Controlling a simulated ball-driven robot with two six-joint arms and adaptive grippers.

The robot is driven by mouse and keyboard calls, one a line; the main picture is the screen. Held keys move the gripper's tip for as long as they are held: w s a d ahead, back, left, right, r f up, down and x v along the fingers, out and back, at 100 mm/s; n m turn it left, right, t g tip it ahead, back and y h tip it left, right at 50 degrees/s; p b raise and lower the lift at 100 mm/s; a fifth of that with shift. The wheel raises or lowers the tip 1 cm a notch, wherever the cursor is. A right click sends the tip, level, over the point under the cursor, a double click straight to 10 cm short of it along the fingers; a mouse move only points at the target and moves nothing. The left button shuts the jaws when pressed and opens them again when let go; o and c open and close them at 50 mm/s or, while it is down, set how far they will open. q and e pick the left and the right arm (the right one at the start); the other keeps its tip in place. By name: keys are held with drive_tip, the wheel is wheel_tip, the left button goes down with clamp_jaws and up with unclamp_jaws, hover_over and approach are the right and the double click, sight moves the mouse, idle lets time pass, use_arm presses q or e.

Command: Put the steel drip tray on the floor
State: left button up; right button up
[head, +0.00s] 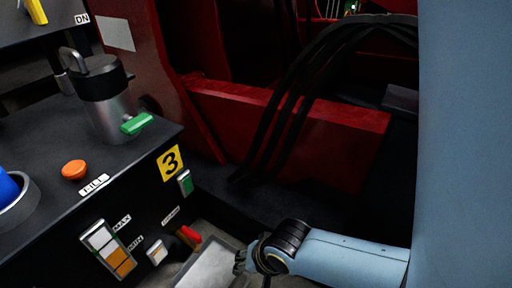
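The steel drip tray (212,271) shows at the bottom edge as a pale grey, shallow pan, partly cut off by the frame. It is below a drain tap with a red handle (191,235). My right gripper (241,263) comes in from the right and is at the tray's right side. Its fingers are small and dark here, and I cannot tell whether they grip the rim. My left gripper is out of view.
A black machine cabinet (60,235) with a level gauge (108,248) stands at left. A metal canister (105,98) and an orange button (74,170) are on its top. A red steel frame (280,125) with black hoses (283,110) fills the background.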

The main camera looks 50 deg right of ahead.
drive_tip(key=s+r+n+t, duration=0.2)
drive_tip(key=r+n, duration=0.4)
drive_tip(key=r, duration=0.2)
drive_tip(key=s+r+n+t, duration=0.2)
drive_tip(key=r+n, duration=0.4)
drive_tip(key=r, duration=0.3)
drive_tip(key=shift+d+n, duration=0.15)
drive_tip(key=shift+n, duration=0.25)
